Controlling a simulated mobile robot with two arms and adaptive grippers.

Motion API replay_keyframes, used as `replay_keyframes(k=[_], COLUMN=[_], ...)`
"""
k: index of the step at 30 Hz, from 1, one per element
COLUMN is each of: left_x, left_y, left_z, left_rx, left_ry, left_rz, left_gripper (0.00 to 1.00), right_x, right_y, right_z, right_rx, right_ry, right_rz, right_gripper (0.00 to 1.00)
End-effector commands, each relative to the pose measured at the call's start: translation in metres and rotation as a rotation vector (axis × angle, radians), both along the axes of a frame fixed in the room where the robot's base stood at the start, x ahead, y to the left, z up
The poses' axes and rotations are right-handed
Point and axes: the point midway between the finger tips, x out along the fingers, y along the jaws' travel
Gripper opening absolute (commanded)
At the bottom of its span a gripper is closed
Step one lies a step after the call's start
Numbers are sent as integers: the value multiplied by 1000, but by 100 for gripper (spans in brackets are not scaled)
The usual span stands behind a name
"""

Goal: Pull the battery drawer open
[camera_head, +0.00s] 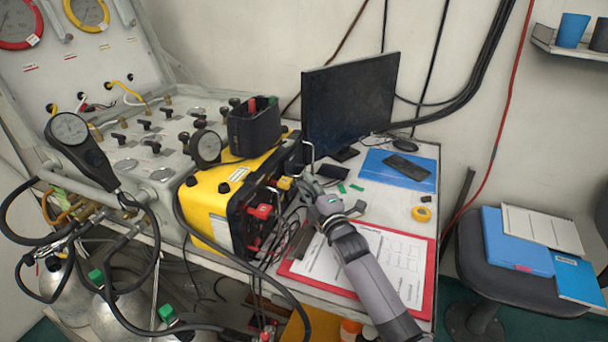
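A yellow box with black ends (212,205) stands on the bench, its dark front face turned to the right. That face carries a red connector (262,212), cables and metal handle bars. I cannot make out a separate battery drawer on it; cables and my gripper cover part of the face. My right gripper (306,190) is at the right end of this face, close to the handle bars and cables. Its fingers are small and partly lost among them, so I cannot tell whether they touch anything or are open. My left gripper is not in view.
A black open holder (254,128) sits on the yellow box. Hoses and a handheld gauge (72,132) hang at left. A red clipboard (424,292) lies under my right arm. A monitor (350,102) stands behind; a chair (480,258) is at right.

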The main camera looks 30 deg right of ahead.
Motion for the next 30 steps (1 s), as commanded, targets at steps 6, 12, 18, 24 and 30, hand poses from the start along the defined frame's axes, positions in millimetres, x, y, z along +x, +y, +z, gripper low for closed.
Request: replay_keyframes(k=[6, 12, 18, 24, 30], left_x=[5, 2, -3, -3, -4], left_y=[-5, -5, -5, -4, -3], left_z=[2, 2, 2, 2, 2], left_rx=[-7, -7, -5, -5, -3], left_ry=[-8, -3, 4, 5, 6], left_rz=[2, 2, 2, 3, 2], left_gripper=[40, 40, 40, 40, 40], right_x=[27, 34, 33, 33, 33], right_y=[-2, -2, -2, -2, -2], right_z=[4, 4, 4, 4, 4], right_rx=[0, -1, 0, 0, 0], right_ry=[0, 0, 0, 0, 0], right_rz=[-1, 0, 0, 0, 0], right_gripper=[16, 16, 16, 3, 0])
